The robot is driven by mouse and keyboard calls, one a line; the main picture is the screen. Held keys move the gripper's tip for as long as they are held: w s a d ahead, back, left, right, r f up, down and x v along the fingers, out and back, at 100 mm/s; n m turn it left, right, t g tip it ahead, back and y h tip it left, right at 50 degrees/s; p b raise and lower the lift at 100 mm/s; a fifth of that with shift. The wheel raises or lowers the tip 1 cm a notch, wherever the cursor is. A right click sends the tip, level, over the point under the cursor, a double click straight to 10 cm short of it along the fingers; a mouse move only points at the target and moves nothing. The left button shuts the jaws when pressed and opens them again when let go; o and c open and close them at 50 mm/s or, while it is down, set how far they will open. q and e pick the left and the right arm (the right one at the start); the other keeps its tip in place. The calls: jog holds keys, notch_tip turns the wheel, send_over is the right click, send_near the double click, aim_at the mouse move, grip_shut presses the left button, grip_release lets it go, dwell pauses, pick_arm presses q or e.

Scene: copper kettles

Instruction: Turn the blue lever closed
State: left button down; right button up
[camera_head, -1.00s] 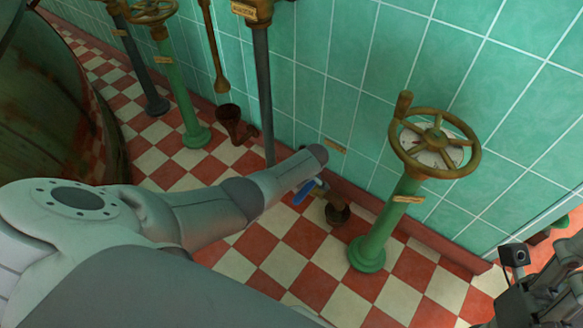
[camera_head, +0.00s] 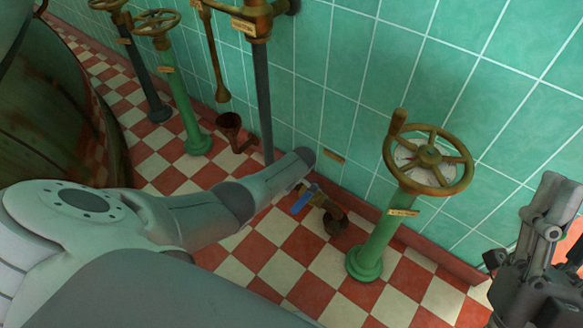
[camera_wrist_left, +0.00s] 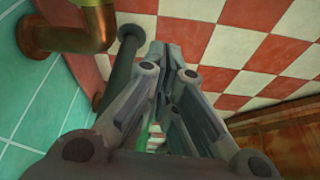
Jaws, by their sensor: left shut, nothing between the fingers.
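The blue lever (camera_head: 302,202) sits on a small rusty brass valve (camera_head: 334,222) low by the wall, just past the rounded end of my grey arm link (camera_head: 303,157). The lever slants down to the left from the valve. The lever does not show in that view.
More posts with handwheels (camera_head: 155,22) and a dark pipe (camera_head: 264,90) line the tiled wall. A large vessel (camera_head: 45,105) is at left. The checkered floor around the lever is open.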

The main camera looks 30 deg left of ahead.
jog(key=w+f+g+h+p, duration=0.3)
jog(key=w+f+g, duration=0.45)
jog(key=f, duration=0.25)
pick_arm(q)
jog(key=p+v, duration=0.2)
jog(key=v, duration=0.6)
pick_arm(e)
notch_tip(320, 180, down, 12)
jog(key=s+d+g+h, duration=0.2)
jog(key=g, duration=0.5)
jog(key=shift+s+f+m, duration=0.15)
jog(key=shift+s+m, duration=0.15)
jog(key=shift+s, duration=0.1)
pick_arm(q)
jog(key=shift+w+d+r, duration=0.1)
